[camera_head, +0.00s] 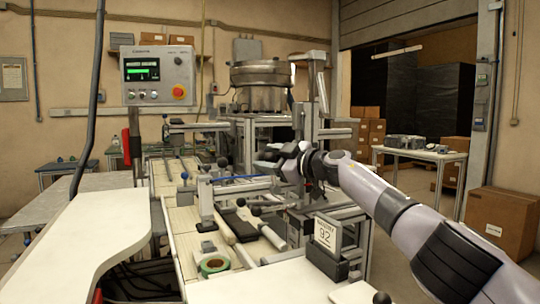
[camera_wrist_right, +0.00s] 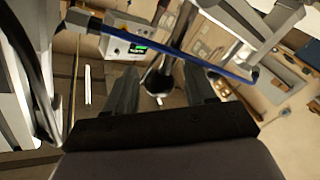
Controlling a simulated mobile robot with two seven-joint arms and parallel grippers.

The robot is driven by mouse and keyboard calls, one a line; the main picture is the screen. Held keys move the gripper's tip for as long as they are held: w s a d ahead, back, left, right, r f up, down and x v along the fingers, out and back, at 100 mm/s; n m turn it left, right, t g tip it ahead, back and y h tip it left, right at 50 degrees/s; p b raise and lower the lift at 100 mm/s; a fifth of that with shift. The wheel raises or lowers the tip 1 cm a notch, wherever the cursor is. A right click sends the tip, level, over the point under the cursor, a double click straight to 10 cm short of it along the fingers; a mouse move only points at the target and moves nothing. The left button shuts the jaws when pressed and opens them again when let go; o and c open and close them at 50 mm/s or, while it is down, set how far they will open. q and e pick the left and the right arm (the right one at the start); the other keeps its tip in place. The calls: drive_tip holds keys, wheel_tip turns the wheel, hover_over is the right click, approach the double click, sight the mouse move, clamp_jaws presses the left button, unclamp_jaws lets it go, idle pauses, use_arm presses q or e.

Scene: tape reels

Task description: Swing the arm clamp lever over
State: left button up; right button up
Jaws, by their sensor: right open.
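My right gripper (camera_head: 272,156) reaches in from the right, over the machine's frame. In the right wrist view its two dark fingers (camera_wrist_right: 160,88) are apart. A lever with a dark ball knob (camera_wrist_right: 159,82) on a metal rod shows between the fingers in that view; I cannot tell its depth or whether they touch it. Several ball-knobbed levers stand on the machine in the head view, among them one with a black knob (camera_head: 222,162); which one is the arm clamp lever is not certain. My left gripper is not in view.
A blue bar (camera_head: 241,178) crosses the machine below my right gripper and passes close in the wrist view (camera_wrist_right: 180,52). A control panel (camera_head: 157,75) stands behind.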

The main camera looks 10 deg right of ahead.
clamp_jaws()
